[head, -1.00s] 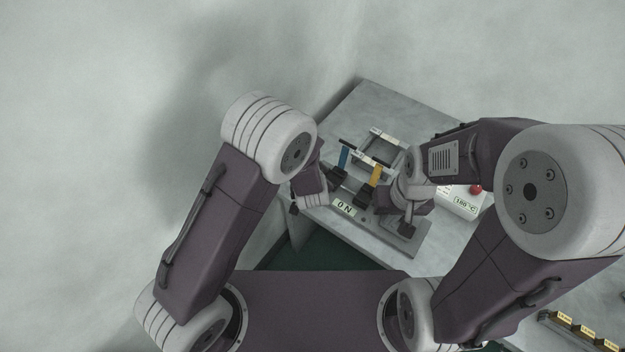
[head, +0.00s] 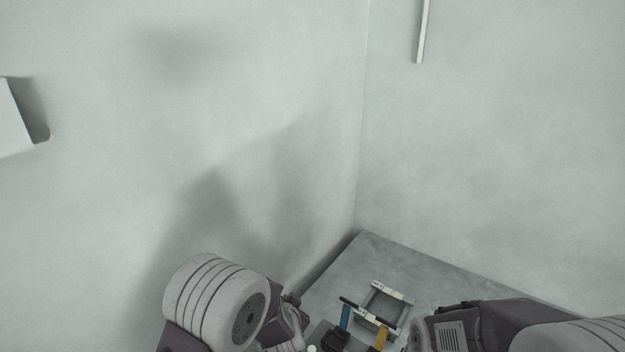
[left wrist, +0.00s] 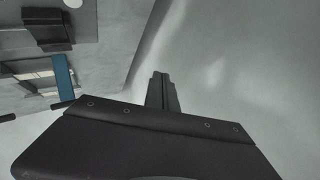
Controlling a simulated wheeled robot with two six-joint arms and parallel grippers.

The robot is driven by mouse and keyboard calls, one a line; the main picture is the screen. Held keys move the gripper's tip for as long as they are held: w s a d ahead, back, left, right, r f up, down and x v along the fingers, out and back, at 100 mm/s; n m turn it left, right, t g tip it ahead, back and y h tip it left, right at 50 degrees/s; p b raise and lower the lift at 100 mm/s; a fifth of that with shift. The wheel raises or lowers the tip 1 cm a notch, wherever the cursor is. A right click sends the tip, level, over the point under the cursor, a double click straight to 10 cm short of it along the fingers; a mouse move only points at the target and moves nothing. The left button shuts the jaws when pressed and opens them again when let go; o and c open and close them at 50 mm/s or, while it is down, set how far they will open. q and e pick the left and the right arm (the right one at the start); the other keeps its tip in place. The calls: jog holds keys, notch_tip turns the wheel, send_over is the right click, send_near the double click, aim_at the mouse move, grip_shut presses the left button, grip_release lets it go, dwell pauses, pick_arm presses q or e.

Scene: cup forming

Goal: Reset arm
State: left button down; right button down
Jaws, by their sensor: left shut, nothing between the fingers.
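My left gripper (left wrist: 162,92) shows in the left wrist view with its dark fingers together and nothing between them. It points toward bare pale wall, beside and apart from the blue post (left wrist: 65,78) of the bench device. In the head view, my left arm comes in at the bottom left, and its fingers cannot be made out. My right arm shows only in part at the bottom right of the head view. The right gripper is outside the frame.
A grey bench (head: 345,272) stands in the wall corner. On it is a frame device (head: 392,294) with a blue post (head: 345,316) and a yellow post (head: 381,337). Pale walls (head: 480,150) close in behind. A white box (head: 12,120) is at the far left.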

pick_arm(q)
jog(key=s+a+r+n, duration=0.2)
jog(key=s+a+r, duration=0.1)
jog(key=a+r, duration=0.5)
jog(key=s+a+f+n+g, duration=0.1)
jog(key=s+f+n+g, duration=0.1)
jog(key=s, duration=0.8)
jog(key=s+a+f+n+g+h, duration=0.1)
jog(key=s+f+g, duration=0.4)
jog(key=s, duration=0.5)
jog(key=shift+s+a+n+g, duration=0.35)
jog(key=shift+a+n+g, duration=0.15)
jog(key=shift+n+g, duration=0.5)
jog(key=shift+f, duration=0.1)
